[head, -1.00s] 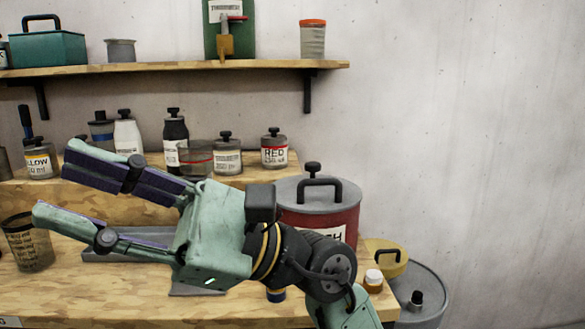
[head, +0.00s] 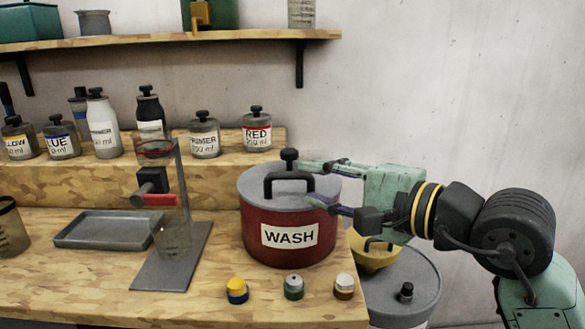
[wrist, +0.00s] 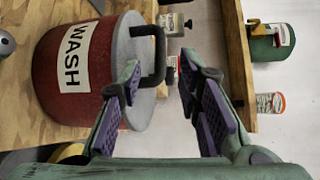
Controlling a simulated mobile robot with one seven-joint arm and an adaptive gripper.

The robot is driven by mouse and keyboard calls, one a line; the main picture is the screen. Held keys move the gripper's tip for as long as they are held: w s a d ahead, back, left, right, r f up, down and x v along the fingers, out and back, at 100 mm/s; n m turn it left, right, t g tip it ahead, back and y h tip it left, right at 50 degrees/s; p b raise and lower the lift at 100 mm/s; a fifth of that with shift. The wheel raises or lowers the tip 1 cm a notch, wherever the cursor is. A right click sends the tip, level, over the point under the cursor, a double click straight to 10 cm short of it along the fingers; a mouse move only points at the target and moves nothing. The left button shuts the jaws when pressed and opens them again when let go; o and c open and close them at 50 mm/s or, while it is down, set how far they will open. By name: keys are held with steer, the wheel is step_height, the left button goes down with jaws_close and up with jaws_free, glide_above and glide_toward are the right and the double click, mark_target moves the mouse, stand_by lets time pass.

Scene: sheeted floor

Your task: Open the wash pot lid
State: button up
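The red wash pot (head: 262,222) with its WASH label stands on the wooden bench. My gripper (head: 312,183) reaches in from the right, level with the lid, fingers apart and pointing left toward the handle. In the wrist view the pot (wrist: 60,95) is at left, and the black handle (wrist: 158,52) shows beyond the gap between the open fingers (wrist: 160,80). Nothing is held; whether a finger touches the lid or knob I cannot tell.
Several small capped jars (head: 293,287) stand in front of the pot. A stand holding a clear beaker (head: 175,235) is to its left. Labelled bottles (head: 204,135) line the raised step behind. A yellow pot (head: 375,252) and a grey drum (head: 410,285) are at right.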

mark_target(294, 177)
steer(key=p+x, duration=0.1)
steer(key=x, duration=0.5)
steer(key=shift+w+a+p, duration=0.2)
steer(key=shift+a+p, duration=0.05)
steer(key=shift+p, duration=0.15)
jaws_close()
stand_by(0.4)
